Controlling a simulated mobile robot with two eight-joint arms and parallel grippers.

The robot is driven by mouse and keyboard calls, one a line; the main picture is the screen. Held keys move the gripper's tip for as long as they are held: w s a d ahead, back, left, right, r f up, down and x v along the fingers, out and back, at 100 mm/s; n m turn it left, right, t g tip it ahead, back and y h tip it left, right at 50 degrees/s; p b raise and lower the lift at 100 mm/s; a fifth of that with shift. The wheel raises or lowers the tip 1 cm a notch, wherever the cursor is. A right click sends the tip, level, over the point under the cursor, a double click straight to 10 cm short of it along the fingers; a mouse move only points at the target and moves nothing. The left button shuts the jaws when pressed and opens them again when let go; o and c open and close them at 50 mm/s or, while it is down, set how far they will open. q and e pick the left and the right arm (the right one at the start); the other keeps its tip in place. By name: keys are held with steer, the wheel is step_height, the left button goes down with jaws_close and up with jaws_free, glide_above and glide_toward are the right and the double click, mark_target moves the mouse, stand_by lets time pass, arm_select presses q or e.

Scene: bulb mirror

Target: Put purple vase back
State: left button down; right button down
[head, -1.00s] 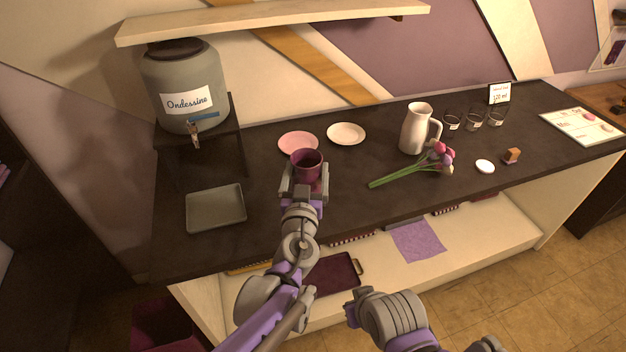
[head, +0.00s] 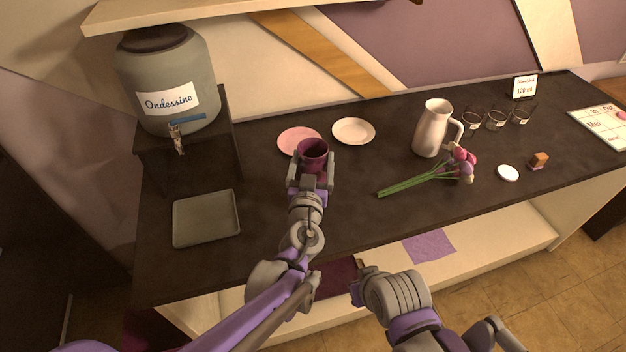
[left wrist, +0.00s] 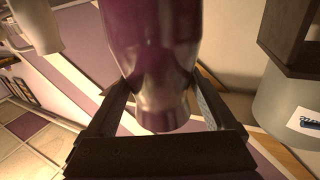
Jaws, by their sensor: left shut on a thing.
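The purple vase (head: 313,153) is held by my left gripper (head: 311,180) over the dark counter, in front of the pink plate. In the left wrist view the glossy vase (left wrist: 155,60) fills the middle, between the two fingers of my left gripper (left wrist: 160,110). The vase's open mouth faces up in the head view. My right arm shows at the bottom of the head view, but I cannot make out its fingertips clearly.
A pink plate (head: 298,141) and a cream plate (head: 353,131) lie behind the vase. A white pitcher (head: 431,130), tulips (head: 425,176) and several glasses are to the right. A grey tray (head: 206,218) and a large dispenser (head: 168,80) are left. The counter's front middle is clear.

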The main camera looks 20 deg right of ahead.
arm_select(q)
steer(key=shift+w+f+b, duration=0.1)
steer(key=shift+f+b, duration=0.35)
steer(key=shift+f, duration=1.95)
jaws_free()
steer(key=shift+f, duration=0.1)
steer(key=v, duration=1.2)
